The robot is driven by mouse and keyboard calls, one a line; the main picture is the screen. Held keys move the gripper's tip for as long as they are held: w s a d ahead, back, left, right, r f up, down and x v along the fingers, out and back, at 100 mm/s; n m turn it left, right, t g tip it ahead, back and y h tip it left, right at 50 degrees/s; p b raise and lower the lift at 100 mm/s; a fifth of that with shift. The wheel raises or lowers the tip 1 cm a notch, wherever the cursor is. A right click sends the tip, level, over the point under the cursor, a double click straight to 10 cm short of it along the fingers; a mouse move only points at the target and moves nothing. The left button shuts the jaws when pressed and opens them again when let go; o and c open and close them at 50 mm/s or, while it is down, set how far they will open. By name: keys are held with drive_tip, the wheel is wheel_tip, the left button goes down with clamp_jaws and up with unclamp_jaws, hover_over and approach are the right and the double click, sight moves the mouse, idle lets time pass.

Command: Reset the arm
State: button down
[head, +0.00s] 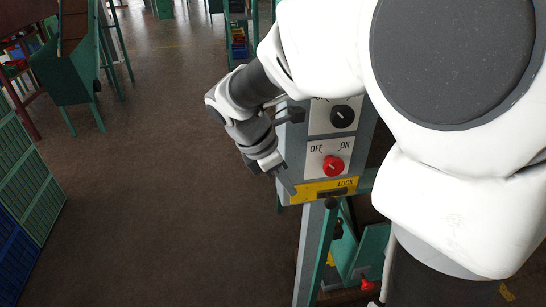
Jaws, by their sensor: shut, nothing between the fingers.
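My white and grey arm fills the upper right of the head view and bends down to the left. My gripper (287,184) is small and dark at the arm's end, by the lower left edge of a grey control box (297,150). It is shut and empty. I cannot tell whether it touches the box. The box carries a black knob (342,117) above and a red knob (333,166) below, between OFF and ON labels. A yellow LOCK strip (345,184) runs along the bottom. My arm hides part of the box's top.
The box stands on a grey post (308,260) beside a green frame (370,250). Green and blue crates (30,180) line the left edge. A green chute machine (65,75) stands at the back left. The brown floor between is clear.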

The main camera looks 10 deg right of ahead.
drive_tip(key=s+r+m+t+y, duration=0.2)
drive_tip(key=s+r+m, duration=0.1)
drive_tip(key=s+m, duration=0.4)
drive_tip(key=s+d+r+m+t+y, duration=0.1)
drive_tip(key=s+r+m+t+y, duration=0.2)
drive_tip(key=s+m, duration=0.4)
drive_tip(key=m, duration=0.5)
drive_tip(key=shift+s+d+r+m, duration=0.15)
drive_tip(key=shift+d+r+m, duration=0.05)
drive_tip(key=shift+r+m, duration=0.2)
